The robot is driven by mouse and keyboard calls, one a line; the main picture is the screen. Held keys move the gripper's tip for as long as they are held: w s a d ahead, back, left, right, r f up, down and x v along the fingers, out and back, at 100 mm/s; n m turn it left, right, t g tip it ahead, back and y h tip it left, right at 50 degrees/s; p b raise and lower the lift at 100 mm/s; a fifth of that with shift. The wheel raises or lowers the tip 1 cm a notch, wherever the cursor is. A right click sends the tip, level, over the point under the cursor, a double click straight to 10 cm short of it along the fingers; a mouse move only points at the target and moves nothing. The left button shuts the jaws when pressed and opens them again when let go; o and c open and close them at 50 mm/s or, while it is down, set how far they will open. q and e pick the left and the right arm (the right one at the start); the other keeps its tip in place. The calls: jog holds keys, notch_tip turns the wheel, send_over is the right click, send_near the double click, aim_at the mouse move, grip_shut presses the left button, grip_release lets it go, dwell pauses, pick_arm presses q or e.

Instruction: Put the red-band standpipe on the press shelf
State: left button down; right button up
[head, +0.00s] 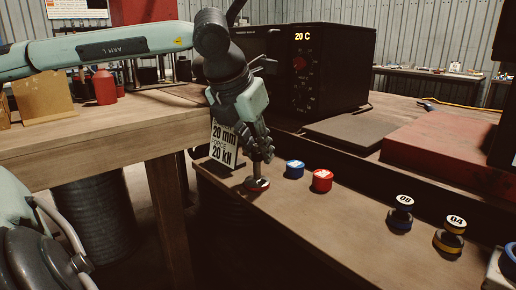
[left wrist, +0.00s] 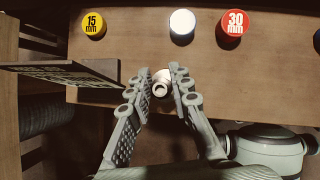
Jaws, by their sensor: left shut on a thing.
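The red-band standpipe (head: 257,184) is at the left end of the wooden bench, with its round red-edged base at bench level. My left gripper (head: 262,156) points down over it, its fingers shut on the upright stem. In the left wrist view, the stem's hollow top (left wrist: 160,88) shows between the fingertips of my left gripper (left wrist: 158,82). Whether the base touches the bench is unclear. I cannot clearly identify the press shelf; a flat dark plate (head: 352,129) and a red block (head: 440,150) lie behind the bench. My right gripper is not in view.
Standpipes marked 08 (head: 401,212) and 04 (head: 450,236) stand further right. A 20 mm, 20 kN sign (head: 222,147) is close left. A black control box (head: 310,68) stands behind.

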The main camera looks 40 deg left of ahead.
pick_arm(q)
jog(key=c, duration=1.4)
grip_release()
jog(key=shift+o, duration=0.2)
jog(key=shift+r, duration=0.15)
jog(key=v, duration=1.2)
jog(key=shift+s, duration=0.1)
